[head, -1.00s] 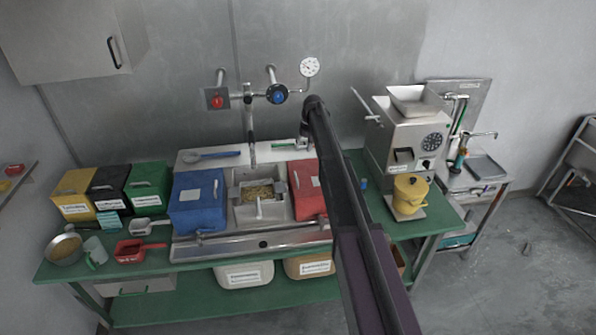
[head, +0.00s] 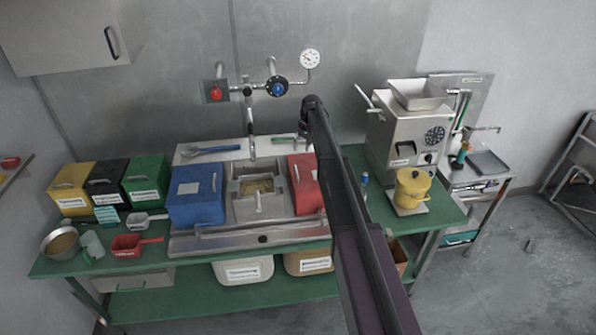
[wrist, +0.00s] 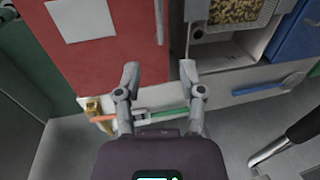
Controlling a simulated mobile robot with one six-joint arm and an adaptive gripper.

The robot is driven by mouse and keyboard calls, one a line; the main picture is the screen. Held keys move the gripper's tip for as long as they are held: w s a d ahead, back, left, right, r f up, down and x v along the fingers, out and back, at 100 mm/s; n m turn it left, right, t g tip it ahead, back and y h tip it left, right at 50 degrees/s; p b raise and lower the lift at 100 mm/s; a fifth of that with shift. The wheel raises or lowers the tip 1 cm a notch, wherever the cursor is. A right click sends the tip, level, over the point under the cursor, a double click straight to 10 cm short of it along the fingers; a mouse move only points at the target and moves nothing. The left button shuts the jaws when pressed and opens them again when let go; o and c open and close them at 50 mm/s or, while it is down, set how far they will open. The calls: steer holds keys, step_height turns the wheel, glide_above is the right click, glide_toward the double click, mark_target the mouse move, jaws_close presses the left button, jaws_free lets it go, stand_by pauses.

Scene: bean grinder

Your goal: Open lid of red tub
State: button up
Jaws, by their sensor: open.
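The red tub (head: 302,183) stands on the bench right of the sink basin, partly hidden behind my arm. Its flat red lid (wrist: 115,50) fills the upper left of the wrist view and looks shut. The lid carries a white label (wrist: 80,18) and a thin metal handle (wrist: 159,22) near its edge on the basin side. My gripper (wrist: 160,72) is open and empty, its two fingers spread over the tub's rear edge, with the handle ahead of the gap between them. In the head view my arm hides the gripper.
A green-handled tool (wrist: 170,115) lies behind the tub, under my fingers. The basin with beans (wrist: 232,12) and the blue tub (head: 196,193) are beside it. A wall pipe (head: 249,120) rises close by. The grinder (head: 405,135) and yellow pot (head: 412,188) stand to the right.

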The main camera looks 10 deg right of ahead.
mark_target(296, 169)
steer(key=shift+a+f+b, duration=0.35)
steer(key=shift+f+b, duration=1.2)
steer(key=shift+f, duration=0.1)
steer(key=shift+a+f+b, duration=0.3)
steer(key=shift+f+b, duration=1.3)
steer(key=shift+f, duration=0.1)
steer(key=shift+a+f+b, duration=0.35)
steer(key=shift+f+b, duration=1.2)
steer(key=shift+f, duration=0.1)
jaws_close()
steer(key=shift+d, duration=0.25)
steer(key=shift+a, duration=0.2)
steer(key=shift+a+r, duration=0.1)
steer(key=shift+a, duration=0.05)
